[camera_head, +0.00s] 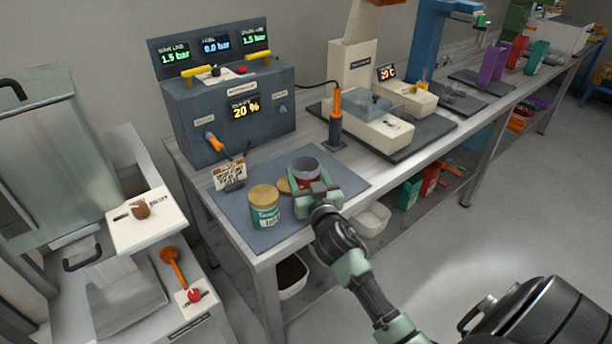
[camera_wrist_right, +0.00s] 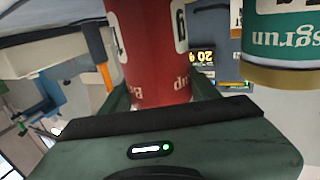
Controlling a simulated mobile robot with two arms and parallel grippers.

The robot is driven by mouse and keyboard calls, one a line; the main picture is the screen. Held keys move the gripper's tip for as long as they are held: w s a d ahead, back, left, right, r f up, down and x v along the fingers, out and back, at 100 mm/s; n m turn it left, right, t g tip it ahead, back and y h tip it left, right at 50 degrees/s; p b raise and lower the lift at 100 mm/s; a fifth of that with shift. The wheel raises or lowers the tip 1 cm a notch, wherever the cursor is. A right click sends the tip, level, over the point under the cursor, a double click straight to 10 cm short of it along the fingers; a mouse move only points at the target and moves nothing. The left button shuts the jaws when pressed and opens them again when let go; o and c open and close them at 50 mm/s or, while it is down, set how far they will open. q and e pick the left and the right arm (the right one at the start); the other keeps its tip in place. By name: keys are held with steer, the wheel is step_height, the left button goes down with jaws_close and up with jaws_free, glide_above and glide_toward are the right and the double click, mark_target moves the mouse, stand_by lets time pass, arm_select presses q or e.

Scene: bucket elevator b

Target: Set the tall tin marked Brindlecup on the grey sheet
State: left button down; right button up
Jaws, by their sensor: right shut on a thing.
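A red tin (camera_head: 308,181) with an open, grey-looking top is held in my right gripper (camera_head: 314,190). In the right wrist view the red tin (camera_wrist_right: 150,50) stands between the two fingers, its white lettering upside down and partly hidden. The tin is over the grey sheet (camera_head: 342,180) on the bench; whether its base touches the sheet is hidden by the gripper. A teal tin (camera_head: 265,212) with a gold lid stands on the sheet just left of the gripper. It also shows close by in the right wrist view (camera_wrist_right: 285,35). My left gripper is out of view.
A gold disc (camera_head: 284,186) lies beside the red tin. A small sign (camera_head: 229,174) stands at the sheet's back left edge. A dark control box (camera_head: 232,110) is behind it. An orange-handled tool (camera_head: 335,115) stands to the right. The sheet's right side is bare.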

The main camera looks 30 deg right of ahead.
steer(key=o, duration=0.8)
steer(key=shift+f, duration=0.15)
steer(key=shift+c, duration=0.2)
steer(key=o, duration=0.4)
steer(key=shift+o, duration=0.2)
steer(key=shift+r, duration=0.2)
steer(key=b+v, duration=0.1)
steer(key=v, duration=1.1)
